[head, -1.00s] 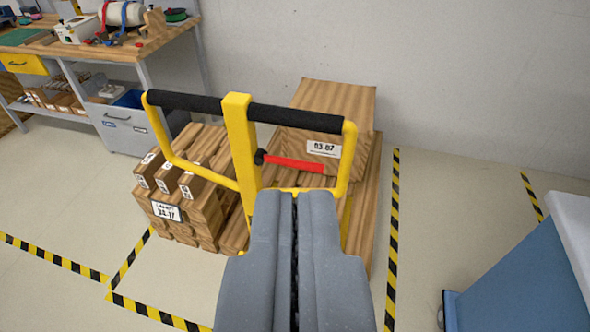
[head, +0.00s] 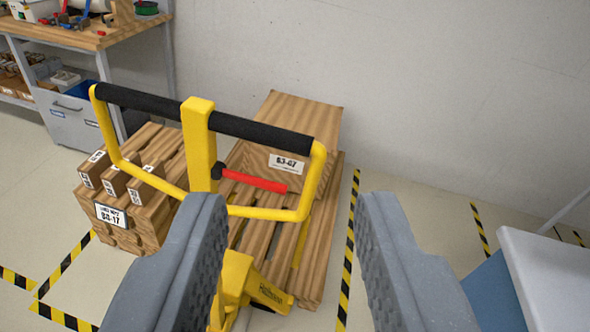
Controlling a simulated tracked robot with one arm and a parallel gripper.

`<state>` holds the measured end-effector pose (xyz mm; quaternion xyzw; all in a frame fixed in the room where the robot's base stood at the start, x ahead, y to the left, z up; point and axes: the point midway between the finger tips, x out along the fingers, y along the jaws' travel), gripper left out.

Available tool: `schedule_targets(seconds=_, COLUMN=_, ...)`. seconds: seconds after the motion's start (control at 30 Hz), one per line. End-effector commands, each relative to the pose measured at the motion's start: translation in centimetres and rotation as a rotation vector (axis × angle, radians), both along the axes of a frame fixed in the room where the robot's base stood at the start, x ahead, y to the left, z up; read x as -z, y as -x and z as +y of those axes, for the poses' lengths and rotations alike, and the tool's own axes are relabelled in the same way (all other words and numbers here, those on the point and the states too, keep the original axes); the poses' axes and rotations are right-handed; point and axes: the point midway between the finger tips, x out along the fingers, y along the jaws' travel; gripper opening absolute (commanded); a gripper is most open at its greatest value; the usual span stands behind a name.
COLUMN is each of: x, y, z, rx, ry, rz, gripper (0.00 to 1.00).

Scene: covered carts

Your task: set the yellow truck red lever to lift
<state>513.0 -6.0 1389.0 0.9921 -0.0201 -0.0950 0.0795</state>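The yellow truck (head: 200,135) stands ahead, its handle frame with a black grip bar (head: 262,133) facing me. The red lever (head: 254,181) sticks out to the right from a black pivot on the handle post and slopes slightly down to the right. My gripper (head: 285,215) is open and empty, its grey fingers wide apart in the foreground. The lever shows above and between the fingertips, and neither finger appears to touch it. The lower part of the truck shows between the fingers; the left finger hides some of it.
A wooden pallet (head: 325,225) carries a wooden box (head: 305,120) behind the handle. Stacked wooden boxes (head: 150,215) stand at left. A workbench (head: 120,35) is at the upper left, a white-topped blue cart (head: 550,265) at the right. Striped tape marks the floor.

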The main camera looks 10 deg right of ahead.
Motion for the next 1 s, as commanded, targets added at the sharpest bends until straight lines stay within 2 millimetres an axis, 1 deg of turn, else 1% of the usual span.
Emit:
schedule_targets(seconds=0.03, x=1.2, y=-1.9, z=-0.4, rx=0.011, ry=0.071, rz=0.001, gripper=0.36)
schedule_targets(seconds=0.2, x=5.3, y=-7.6, z=-1.7, rx=0.016, ry=0.374, rz=-0.041, gripper=0.36)
schedule_targets(seconds=0.27, x=7.0, y=-9.3, z=-2.1, rx=0.009, ry=0.480, rz=-0.052, gripper=0.36)
schedule_targets(seconds=0.3, x=8.2, y=-10.3, z=-2.3, rx=0.001, ry=0.552, rz=-0.059, gripper=0.36)
schedule_targets(seconds=0.37, x=10.0, y=-11.8, z=-2.6, rx=-0.014, ry=0.656, rz=-0.070, gripper=0.36)
schedule_targets(seconds=0.4, x=11.3, y=-12.5, z=-2.8, rx=-0.026, ry=0.724, rz=-0.076, gripper=0.36)
schedule_targets(seconds=0.47, x=13.2, y=-13.6, z=-3.0, rx=-0.049, ry=0.825, rz=-0.088, gripper=0.36)
schedule_targets(seconds=0.5, x=14.7, y=-14.3, z=-3.0, rx=-0.067, ry=0.890, rz=-0.093, gripper=0.36)
schedule_targets(seconds=0.57, x=16.8, y=-15.0, z=-3.2, rx=-0.096, ry=0.986, rz=-0.105, gripper=0.36)
schedule_targets(seconds=0.6, x=18.3, y=-15.4, z=-3.2, rx=-0.117, ry=1.045, rz=-0.113, gripper=0.36)
schedule_targets(seconds=0.67, x=20.4, y=-15.9, z=-3.2, rx=-0.151, ry=1.130, rz=-0.129, gripper=0.36)
schedule_targets(seconds=0.7, x=21.8, y=-16.0, z=-3.2, rx=-0.174, ry=1.181, rz=-0.137, gripper=0.36)
schedule_targets(seconds=0.8, x=24.4, y=-16.1, z=-3.1, rx=-0.223, ry=1.285, rz=-0.167, gripper=0.36)
schedule_targets(seconds=0.9, x=26.5, y=-16.0, z=-2.9, rx=-0.260, ry=1.352, rz=-0.189, gripper=0.36)
schedule_targets(seconds=1.0, x=27.6, y=-15.8, z=-2.9, rx=-0.281, ry=1.388, rz=-0.201, gripper=0.36)
